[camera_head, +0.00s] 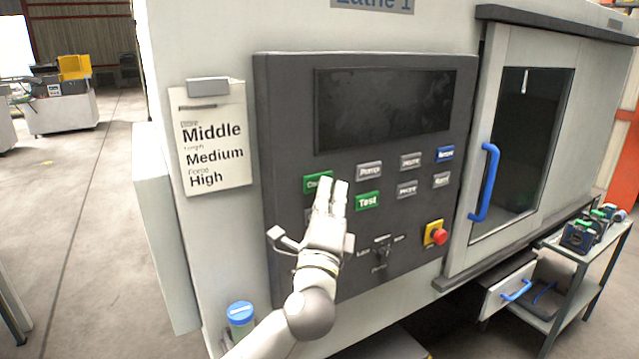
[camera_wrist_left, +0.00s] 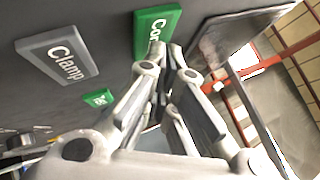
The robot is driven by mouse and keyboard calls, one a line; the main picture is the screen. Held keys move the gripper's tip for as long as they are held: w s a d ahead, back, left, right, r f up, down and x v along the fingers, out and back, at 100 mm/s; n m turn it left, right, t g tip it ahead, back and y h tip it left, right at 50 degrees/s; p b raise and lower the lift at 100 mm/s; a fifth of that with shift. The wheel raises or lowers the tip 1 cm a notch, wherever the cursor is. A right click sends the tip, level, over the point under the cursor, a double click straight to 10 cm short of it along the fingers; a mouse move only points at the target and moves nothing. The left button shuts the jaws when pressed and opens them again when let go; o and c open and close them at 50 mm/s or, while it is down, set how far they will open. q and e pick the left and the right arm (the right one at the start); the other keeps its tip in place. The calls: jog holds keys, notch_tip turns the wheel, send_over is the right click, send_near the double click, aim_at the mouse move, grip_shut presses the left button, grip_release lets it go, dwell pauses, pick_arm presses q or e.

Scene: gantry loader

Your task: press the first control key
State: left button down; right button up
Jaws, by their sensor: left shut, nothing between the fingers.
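The dark control panel (camera_head: 290,105) on the lathe carries two rows of keys. The top left key is green (camera_head: 316,182), its label partly hidden by my fingers; in the left wrist view this green key (camera_wrist_left: 150,24) reads "Con" or similar. A second green key, "Test" (camera_head: 367,201), sits lower right of it. The grey "Clamp" key (camera_wrist_left: 57,57) shows in the left wrist view. My left gripper (camera_head: 332,186) is shut and empty, its fingertips right at the top left green key's edge; I cannot tell whether they touch. My right gripper is not in view.
Other grey keys, a blue key (camera_head: 445,153), a red stop button (camera_head: 439,236) and a selector switch (camera_head: 382,255) share the panel. A screen (camera_head: 385,105) is above. A paper sign (camera_head: 214,150) hangs left; a door with a blue handle (camera_head: 485,182) is right.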

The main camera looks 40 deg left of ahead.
pick_arm(q)
jog(key=shift+a, duration=0.15)
dwell(0.5)
jog(key=shift+s+d, duration=0.25)
jog(key=shift+d, duration=0.5)
jog(key=d, duration=0.1)
jog(key=s+d, duration=0.1)
jog(key=d, duration=0.1)
jog(key=s+d, duration=0.1)
jog(key=shift+d, duration=0.3)
dwell(0.6)
